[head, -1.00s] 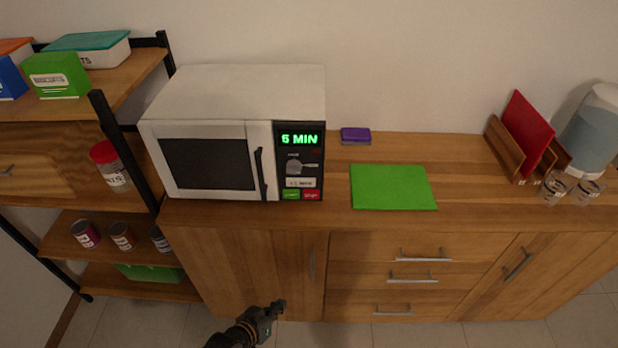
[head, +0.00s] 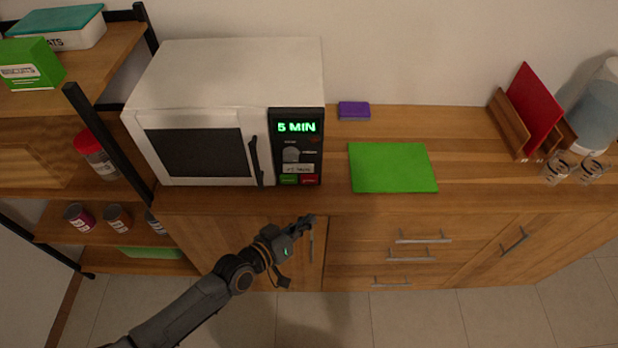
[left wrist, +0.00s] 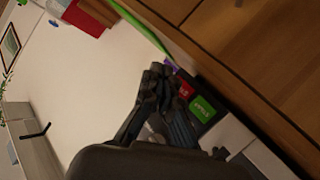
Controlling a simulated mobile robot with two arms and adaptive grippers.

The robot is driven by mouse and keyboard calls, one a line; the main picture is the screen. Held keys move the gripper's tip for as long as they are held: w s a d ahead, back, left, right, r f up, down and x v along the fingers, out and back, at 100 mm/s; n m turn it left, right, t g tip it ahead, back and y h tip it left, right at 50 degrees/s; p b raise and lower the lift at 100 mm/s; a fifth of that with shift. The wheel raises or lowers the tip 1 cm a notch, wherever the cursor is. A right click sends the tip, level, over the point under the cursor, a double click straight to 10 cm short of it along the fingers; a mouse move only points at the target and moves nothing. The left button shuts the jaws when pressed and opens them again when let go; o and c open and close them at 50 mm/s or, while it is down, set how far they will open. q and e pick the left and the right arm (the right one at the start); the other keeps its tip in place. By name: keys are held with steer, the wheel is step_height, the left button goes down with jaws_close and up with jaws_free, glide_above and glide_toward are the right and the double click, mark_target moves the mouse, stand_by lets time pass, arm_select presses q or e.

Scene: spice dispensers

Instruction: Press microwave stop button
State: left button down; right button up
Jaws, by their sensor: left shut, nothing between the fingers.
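The white microwave (head: 228,80) stands on the wooden counter with its door shut and a green "5 MIN" on its display (head: 296,127). Its red stop button (head: 310,179) sits at the lower right of the panel, beside a green button (head: 289,179). In the left wrist view the red button (left wrist: 185,90) and the green button (left wrist: 202,108) show just past my fingertips. My left gripper (head: 308,222) is shut and empty, in front of the cabinet and below the panel in the head view; it also shows in the left wrist view (left wrist: 160,75). I see no contact with the button. My right gripper is out of view.
A green mat (head: 392,168) lies on the counter right of the microwave, with a purple sponge (head: 354,111) behind it. The counter's front edge (head: 380,203) lies near my gripper. A shelf with jars and boxes stands at the left.

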arm_select(q)
steer(key=b, duration=0.4)
glide_toward(317, 182)
steer(key=d+f, duration=0.1)
steer(key=w+d+f, duration=0.1)
steer(key=d, duration=0.1)
steer(key=shift+w+d+f, duration=0.1)
steer(key=shift+w+d, duration=0.05)
steer(key=shift+d, duration=0.2)
steer(key=shift+w+b, duration=0.6)
steer(key=shift+w, duration=0.2)
steer(key=shift+w, duration=0.1)
steer(key=shift+w+b, duration=0.35)
steer(key=shift+b, duration=0.05)
steer(key=shift+w+b, duration=0.35)
stand_by(0.6)
steer(key=shift+r, duration=0.25)
steer(key=shift+s+p, duration=0.35)
steer(key=shift+p, duration=0.05)
steer(key=shift+s, duration=0.45)
